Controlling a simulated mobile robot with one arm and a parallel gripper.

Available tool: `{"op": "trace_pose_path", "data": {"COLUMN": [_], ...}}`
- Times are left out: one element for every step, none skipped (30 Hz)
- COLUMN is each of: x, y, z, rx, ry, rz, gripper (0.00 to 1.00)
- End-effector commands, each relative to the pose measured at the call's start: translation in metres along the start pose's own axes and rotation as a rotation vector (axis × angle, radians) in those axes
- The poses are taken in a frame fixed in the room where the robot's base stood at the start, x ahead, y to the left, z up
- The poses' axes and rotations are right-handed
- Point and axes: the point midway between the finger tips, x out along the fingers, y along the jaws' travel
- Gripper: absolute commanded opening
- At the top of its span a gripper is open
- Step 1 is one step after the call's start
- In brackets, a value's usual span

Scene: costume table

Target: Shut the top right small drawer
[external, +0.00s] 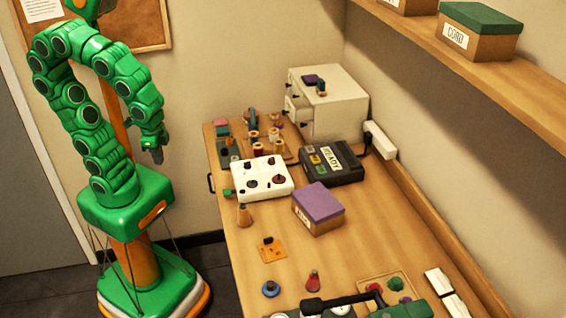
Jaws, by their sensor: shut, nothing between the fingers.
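A small cream drawer cabinet (342,106) stands at the far end of the table, with its drawer front facing left. A small drawer (297,103) seems to stick out from that front; at this size I cannot tell how far or exactly which one it is. Dark knobs show on the front. My gripper (157,158) hangs at the end of my green arm, pointing down, left of the table and well apart from the cabinet. It is shut and empty.
Spools (274,136) stand before the cabinet's front. A white box with knobs (262,178), a dark device (331,162) and a purple-lidded box (318,208) fill the middle of the table (350,262). A shelf (480,75) runs above along the right wall.

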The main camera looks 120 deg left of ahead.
Motion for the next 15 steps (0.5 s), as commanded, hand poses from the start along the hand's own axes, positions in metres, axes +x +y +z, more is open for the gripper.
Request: {"op": "trace_pose_path", "data": {"x": [-0.002, -0.003, -0.004, -0.006, -0.007, -0.010, -0.012, -0.013, -0.014, -0.015, -0.017, -0.018, -0.020, -0.021, -0.023], "y": [-0.008, -0.012, -0.019, -0.023, -0.029, -0.036, -0.042, -0.048, -0.056, -0.062, -0.069, -0.078, -0.085, -0.093, -0.102], "z": [-0.016, -0.025, -0.036, -0.045, -0.054, -0.066, -0.075, -0.083, -0.094, -0.101, -0.109, -0.120, -0.127, -0.135, -0.145], "rx": [-0.090, -0.142, -0.211, -0.261, -0.312, -0.379, -0.428, -0.478, -0.544, -0.592, -0.640, -0.704, -0.751, -0.798, -0.859], "ry": [0.018, 0.029, 0.047, 0.062, 0.078, 0.100, 0.115, 0.129, 0.147, 0.160, 0.175, 0.197, 0.214, 0.230, 0.251], "rz": [-0.007, -0.011, -0.016, -0.018, -0.021, -0.024, -0.027, -0.031, -0.035, -0.037, -0.039, -0.042, -0.044, -0.047, -0.050], "gripper": [0.00, 0.00, 0.00, 0.00, 0.00, 0.00, 0.00, 0.00, 0.00, 0.00, 0.00, 0.00, 0.00, 0.00, 0.00]}}
